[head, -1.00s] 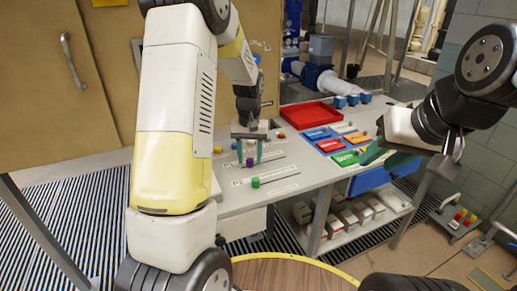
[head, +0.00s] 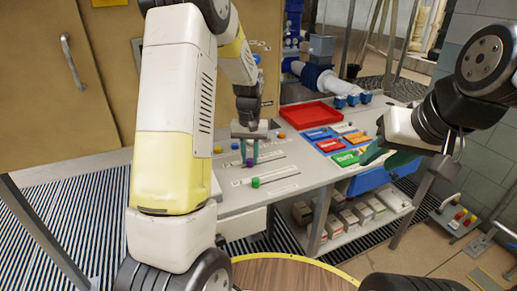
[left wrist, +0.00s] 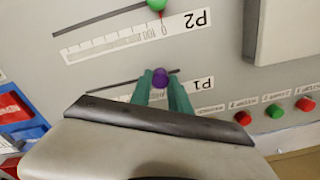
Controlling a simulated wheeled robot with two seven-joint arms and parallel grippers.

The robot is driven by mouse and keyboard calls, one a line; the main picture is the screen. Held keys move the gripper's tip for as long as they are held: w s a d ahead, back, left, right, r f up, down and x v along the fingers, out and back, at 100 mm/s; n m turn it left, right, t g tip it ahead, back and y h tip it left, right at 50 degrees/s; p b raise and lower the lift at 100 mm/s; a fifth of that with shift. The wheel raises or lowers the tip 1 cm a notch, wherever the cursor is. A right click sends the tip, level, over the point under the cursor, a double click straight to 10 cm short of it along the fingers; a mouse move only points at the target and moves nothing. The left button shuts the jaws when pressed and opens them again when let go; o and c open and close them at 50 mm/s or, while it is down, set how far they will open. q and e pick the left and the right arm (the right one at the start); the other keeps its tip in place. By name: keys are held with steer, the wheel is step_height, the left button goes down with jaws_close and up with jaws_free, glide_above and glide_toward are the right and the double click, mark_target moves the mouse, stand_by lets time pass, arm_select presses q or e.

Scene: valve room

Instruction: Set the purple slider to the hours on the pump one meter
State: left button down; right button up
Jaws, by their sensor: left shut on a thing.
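The purple slider (head: 249,162) is a small round knob on a slot in the grey bench panel. My right gripper (head: 386,157) is open and empty over the bench's right part. I cannot make out a pump one meter.
A green knob (head: 255,182) sits on the P2 slot nearer me. Red and green buttons (left wrist: 273,111) line the panel. Boxes (head: 348,219) stand on the shelf below.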

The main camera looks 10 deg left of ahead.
mark_target(278, 159)
stand_by(0.7)
arm_select(q)
steer(key=w+d, duration=0.2)
steer(key=d, duration=0.1)
steer(key=w+d, duration=0.2)
steer(key=d, duration=0.1)
steer(key=w+d, duration=0.2)
steer(key=shift+d, duration=0.4)
steer(key=c, duration=1.2)
jaws_free()
steer(key=shift+r, duration=0.1)
step_height(278, 159, up, 8)
